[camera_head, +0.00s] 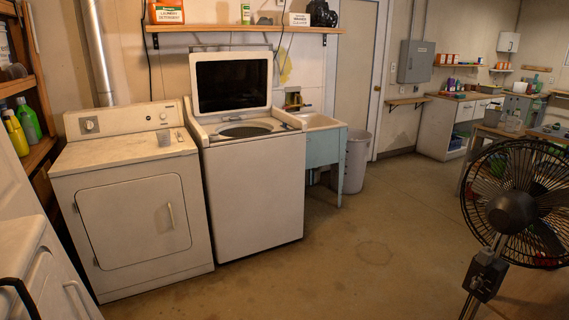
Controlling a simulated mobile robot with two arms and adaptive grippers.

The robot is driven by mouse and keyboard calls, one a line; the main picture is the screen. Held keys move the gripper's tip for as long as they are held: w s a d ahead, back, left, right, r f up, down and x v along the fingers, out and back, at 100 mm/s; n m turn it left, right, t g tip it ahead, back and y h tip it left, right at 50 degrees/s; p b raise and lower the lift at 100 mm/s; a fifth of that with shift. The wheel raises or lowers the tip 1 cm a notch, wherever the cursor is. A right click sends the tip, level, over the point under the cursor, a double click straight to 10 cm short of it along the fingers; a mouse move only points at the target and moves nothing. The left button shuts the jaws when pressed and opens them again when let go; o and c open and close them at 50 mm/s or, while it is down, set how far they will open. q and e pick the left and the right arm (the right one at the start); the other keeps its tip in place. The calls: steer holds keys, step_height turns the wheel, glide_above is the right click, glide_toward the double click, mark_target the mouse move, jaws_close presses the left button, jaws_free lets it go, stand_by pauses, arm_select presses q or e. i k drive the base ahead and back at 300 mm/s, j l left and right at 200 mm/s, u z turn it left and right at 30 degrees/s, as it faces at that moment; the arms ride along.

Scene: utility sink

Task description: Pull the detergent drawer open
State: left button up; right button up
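I cannot pick out a detergent drawer in this view. A white top-loading washer (254,195) stands at the centre left. Its lid (231,82) is raised, and the drum opening shows below it. A white front-door dryer (139,212) stands to its left, with its door shut and a dial on its back panel. Neither of my grippers is in view.
A blue-sided utility sink (324,149) and a grey bin (357,160) stand right of the washer. A black fan (515,205) fills the right foreground. White bodies with a black curved part cut into the lower left. The middle floor (365,255) is clear.

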mark_target(241, 116)
steer(key=i+z, duration=0.25)
steer(key=i, duration=1.7)
